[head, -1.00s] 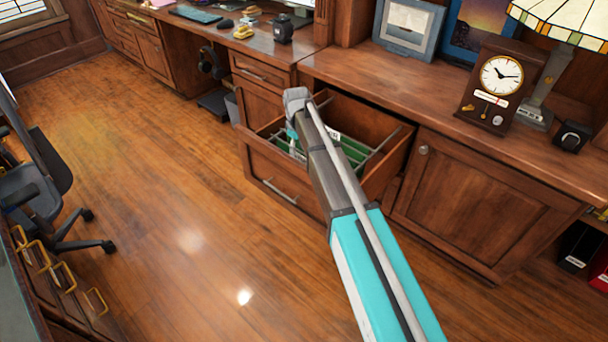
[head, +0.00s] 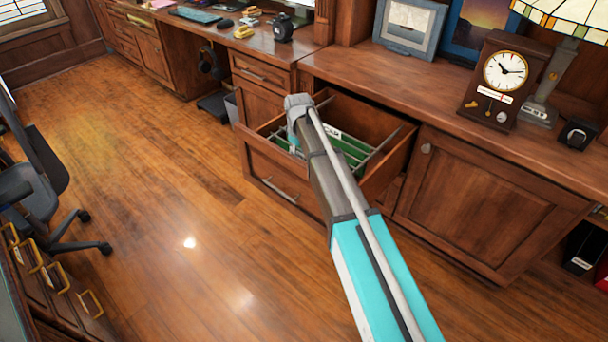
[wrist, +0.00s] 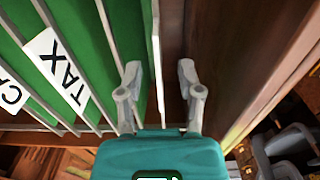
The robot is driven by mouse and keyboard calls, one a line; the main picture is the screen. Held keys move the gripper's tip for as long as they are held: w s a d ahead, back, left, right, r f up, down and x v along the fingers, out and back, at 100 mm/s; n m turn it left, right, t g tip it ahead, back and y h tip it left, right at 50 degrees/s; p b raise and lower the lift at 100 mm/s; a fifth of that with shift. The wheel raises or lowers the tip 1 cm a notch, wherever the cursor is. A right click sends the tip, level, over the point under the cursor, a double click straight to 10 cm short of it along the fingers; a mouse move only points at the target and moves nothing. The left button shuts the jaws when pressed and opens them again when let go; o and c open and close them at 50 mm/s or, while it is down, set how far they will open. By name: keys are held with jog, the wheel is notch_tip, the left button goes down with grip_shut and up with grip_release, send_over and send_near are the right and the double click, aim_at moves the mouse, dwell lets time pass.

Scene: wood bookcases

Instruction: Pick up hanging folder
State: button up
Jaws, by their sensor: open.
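Green hanging folders (head: 350,152) hang on rails in the open drawer (head: 258,165). In the wrist view a green hanging folder (wrist: 113,60) has a white tab marked TAX (wrist: 60,68); another tab (wrist: 12,92) at the left edge is partly cut off. My gripper (wrist: 158,75) is open and empty. Its two fingers point down beside the folders, near the drawer's wooden side. A thin pale upright edge (wrist: 157,50) lies between the fingertips; I cannot tell whether they touch it.
The wooden drawer side (wrist: 235,60) is close to the right finger. The desk top (head: 430,90) above the drawer holds a clock (head: 503,80) and picture frames (head: 408,28). An office chair (head: 40,190) stands at the left, with clear floor (head: 150,180) between.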

jog(key=shift+f+b, duration=0.7)
jog(key=shift+f, duration=0.25)
grip_shut()
